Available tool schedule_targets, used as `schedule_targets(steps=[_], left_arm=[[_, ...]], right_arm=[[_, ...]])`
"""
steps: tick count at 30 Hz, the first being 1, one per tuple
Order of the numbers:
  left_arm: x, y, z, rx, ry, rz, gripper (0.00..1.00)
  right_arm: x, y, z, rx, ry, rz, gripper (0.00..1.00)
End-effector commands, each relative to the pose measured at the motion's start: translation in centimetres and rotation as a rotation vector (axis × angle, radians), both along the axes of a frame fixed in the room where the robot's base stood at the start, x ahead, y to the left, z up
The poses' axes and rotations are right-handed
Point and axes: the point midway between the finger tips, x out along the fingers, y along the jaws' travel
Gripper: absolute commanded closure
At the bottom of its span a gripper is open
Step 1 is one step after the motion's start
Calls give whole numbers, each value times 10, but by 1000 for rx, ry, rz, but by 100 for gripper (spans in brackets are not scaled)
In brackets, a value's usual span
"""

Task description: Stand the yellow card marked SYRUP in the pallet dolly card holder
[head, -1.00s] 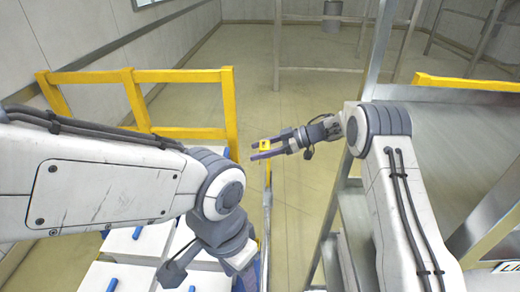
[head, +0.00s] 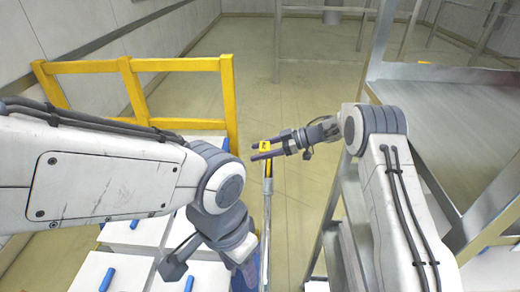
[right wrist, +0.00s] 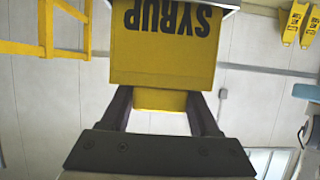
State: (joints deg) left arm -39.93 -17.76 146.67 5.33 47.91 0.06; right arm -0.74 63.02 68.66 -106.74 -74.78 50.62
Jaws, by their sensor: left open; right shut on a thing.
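The yellow card (right wrist: 165,45) marked SYRUP fills the upper middle of the right wrist view, its letters upside down. My right gripper (head: 254,151) is shut on the card, and its fingers show on either side of the card's lower part in the right wrist view. In the head view only a small yellow patch of the card (head: 265,145) shows at the fingertips, right above a thin upright post (head: 267,205). A grey edge lies at the card's far end; I cannot tell whether it is the holder. My left gripper (head: 207,268) is open and empty, low over the white boxes.
White boxes (head: 130,232) with blue handles lie under my left arm. A yellow rail (head: 150,65) stands behind them. A grey metal shelf frame (head: 440,125) is on the right. The floor (head: 260,100) beyond the right gripper is clear.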

Motion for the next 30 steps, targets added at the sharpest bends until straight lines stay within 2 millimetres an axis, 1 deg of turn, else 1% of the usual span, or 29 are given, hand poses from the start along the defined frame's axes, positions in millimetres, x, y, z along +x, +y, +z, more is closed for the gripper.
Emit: schedule_targets(steps=[6, 7, 8, 9, 26, 30], left_arm=[[0, 0, 0, 0, 0, 0, 50], [0, 0, 0, 0, 0, 0, 50], [0, 0, 0, 0, 0, 0, 50], [0, 0, 0, 0, 0, 0, 50], [0, 0, 0, 0, 0, 0, 50], [0, 0, 3, 0, 0, 0, 50]], right_arm=[[0, 0, 0, 0, -1, 0, 92], [0, 0, 0, 0, -1, 0, 30], [0, 0, 0, 0, -1, 0, 19], [0, 0, 0, 0, -1, 0, 4], [0, 0, 0, 0, 0, 0, 3], [0, 0, 3, 0, -1, 0, 3]])
